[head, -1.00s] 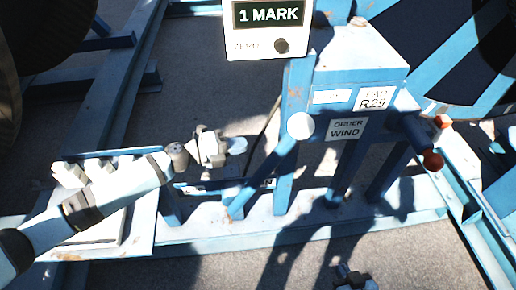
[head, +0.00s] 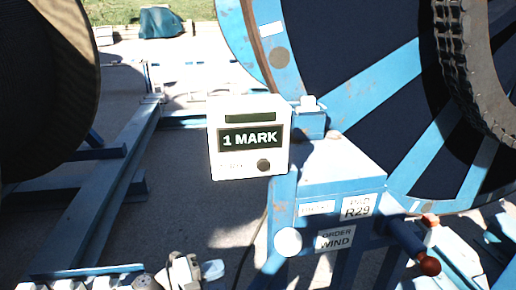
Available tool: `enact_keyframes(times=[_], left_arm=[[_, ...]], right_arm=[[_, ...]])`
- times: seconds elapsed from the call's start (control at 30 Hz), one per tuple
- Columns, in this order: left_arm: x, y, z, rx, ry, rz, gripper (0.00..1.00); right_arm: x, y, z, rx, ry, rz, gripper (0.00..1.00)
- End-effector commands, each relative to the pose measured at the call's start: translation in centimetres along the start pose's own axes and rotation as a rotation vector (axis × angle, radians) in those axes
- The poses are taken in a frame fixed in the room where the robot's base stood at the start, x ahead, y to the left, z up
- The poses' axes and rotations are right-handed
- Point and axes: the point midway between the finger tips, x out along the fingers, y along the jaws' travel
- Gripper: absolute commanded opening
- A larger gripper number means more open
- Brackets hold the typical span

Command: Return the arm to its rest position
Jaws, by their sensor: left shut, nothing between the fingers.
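My left gripper (head: 206,271) shows at the bottom edge of the head view, left of centre. It is shut and empty, with most of its arm cut off below the picture. It is below and left of the white counter box (head: 222,166), which reads "1 MARK" and has a dark knob (head: 263,165). It looks apart from the box and from the blue stand. My right gripper is not in view.
The blue stand (head: 330,172) bears labels "R29" and "ORDER WIND" and a red-tipped handle (head: 429,265). A large blue-spoked reel (head: 375,88) fills the right. A dark reel (head: 45,90) stands at left by blue frame rails (head: 110,190). Concrete lies between.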

Motion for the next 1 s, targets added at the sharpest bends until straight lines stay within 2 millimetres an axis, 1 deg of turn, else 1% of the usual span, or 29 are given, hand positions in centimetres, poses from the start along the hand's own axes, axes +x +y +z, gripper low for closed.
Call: enact_keyframes(times=[0.03,0.13,0.27,0.37,0.47,0.5,0.6,0.7,0.8,0.9,1.0], left_arm=[[0.2,0.6,-1.2,-0.082,-0.032,-0.035,0.0],[-0.1,1.7,-3.0,-0.288,-0.141,-0.115,0.0],[-1.8,4.2,-4.8,-0.598,-0.323,-0.199,0.0],[-4.0,6.9,-6.2,-0.836,-0.474,-0.238,0.0],[-7.0,10.1,-8.1,-1.072,-0.631,-0.257,0.0],[-8.3,11.4,-9.0,-1.161,-0.691,-0.261,0.0],[-11.4,14.5,-11.4,-1.359,-0.829,-0.26,0.0],[-14.0,16.7,-13.7,-1.506,-0.933,-0.254,0.0],[-15.7,18.1,-15.2,-1.596,-0.997,-0.247,0.0],[-16.5,18.6,-16.0,-1.636,-1.025,-0.244,0.0],[-16.6,18.8,-16.1,-1.644,-1.031,-0.243,0.0]], right_arm=[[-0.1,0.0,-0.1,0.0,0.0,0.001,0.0],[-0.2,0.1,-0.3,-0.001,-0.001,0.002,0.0],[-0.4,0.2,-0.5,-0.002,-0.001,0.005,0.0],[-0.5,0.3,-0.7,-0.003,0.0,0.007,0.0],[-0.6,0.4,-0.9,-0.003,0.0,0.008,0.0],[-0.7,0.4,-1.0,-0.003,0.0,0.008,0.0],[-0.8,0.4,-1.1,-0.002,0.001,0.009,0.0],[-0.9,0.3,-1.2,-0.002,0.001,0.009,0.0],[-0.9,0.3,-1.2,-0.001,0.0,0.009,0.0],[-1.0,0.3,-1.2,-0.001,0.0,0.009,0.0],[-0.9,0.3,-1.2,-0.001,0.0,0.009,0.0]])
